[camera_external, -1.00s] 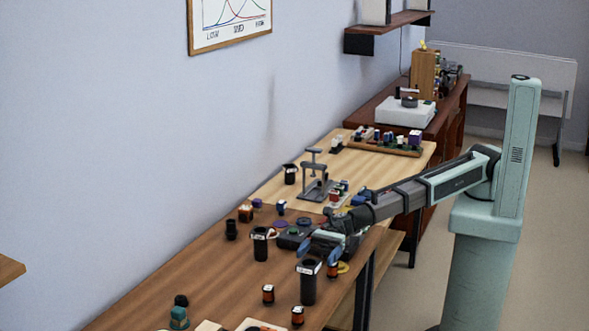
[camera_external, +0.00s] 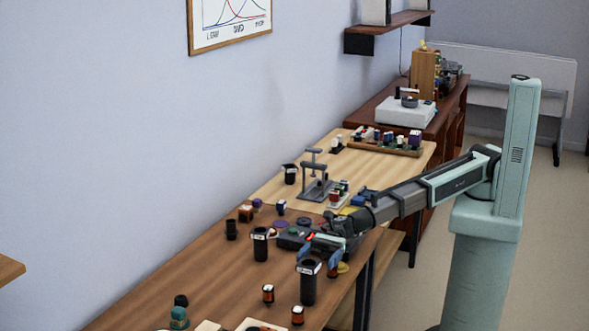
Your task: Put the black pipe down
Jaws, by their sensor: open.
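A tall black pipe (camera_external: 308,285) with a pale label near its top stands upright near the front edge of the brown bench. My gripper (camera_external: 319,262) is open, its two blue fingers pointing down around or just above the pipe's top. I cannot tell whether a finger touches it. A shorter black pipe (camera_external: 260,246) with a label stands upright to the left and farther back. A small black cylinder (camera_external: 231,230) stands nearer the wall.
Small orange-and-black parts (camera_external: 268,294) stand on the brown bench (camera_external: 190,290) near the tall pipe. A dark device (camera_external: 291,238) lies behind my gripper. A grey press (camera_external: 316,186) stands on the lighter bench. The bench's left middle is clear.

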